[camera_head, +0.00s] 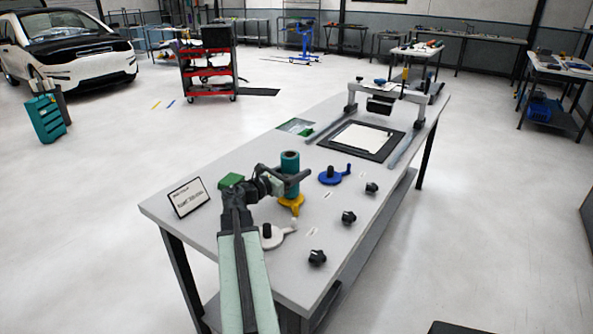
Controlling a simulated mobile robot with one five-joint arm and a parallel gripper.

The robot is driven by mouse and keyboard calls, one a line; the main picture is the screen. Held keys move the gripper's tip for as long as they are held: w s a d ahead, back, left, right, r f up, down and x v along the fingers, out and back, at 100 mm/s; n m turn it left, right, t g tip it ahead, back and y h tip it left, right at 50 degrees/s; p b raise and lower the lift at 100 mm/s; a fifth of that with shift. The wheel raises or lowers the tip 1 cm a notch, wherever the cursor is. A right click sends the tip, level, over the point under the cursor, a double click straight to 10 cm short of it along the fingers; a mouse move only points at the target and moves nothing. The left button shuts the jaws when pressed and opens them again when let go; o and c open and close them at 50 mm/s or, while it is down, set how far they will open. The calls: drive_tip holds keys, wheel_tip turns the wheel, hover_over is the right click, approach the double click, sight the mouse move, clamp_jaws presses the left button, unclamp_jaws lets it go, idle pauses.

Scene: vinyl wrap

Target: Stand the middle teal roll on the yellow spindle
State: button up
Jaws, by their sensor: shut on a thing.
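A teal roll (290,161) stands upright over the yellow spindle (292,205) on the near half of the table. My arm reaches in from the bottom of the view. No other teal roll shows clearly.
A blue spindle (331,177) stands beyond and a white spindle (270,238) nearer, both bare with dark posts. Several black knobs (349,217) line the right edge. A sign (188,197) stands at left. A framed black mat (337,143) and a grey gantry (351,99) occupy the far end.

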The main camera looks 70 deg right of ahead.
drive_tip(key=shift+f+b, duration=0.45)
drive_tip(key=shift+f, duration=0.15)
drive_tip(key=o, duration=1.8)
drive_tip(key=shift+c, duration=0.2)
drive_tip(key=v, duration=0.7)
drive_tip(key=shift+w+a, duration=0.2)
drive_tip(key=shift+a, duration=0.15)
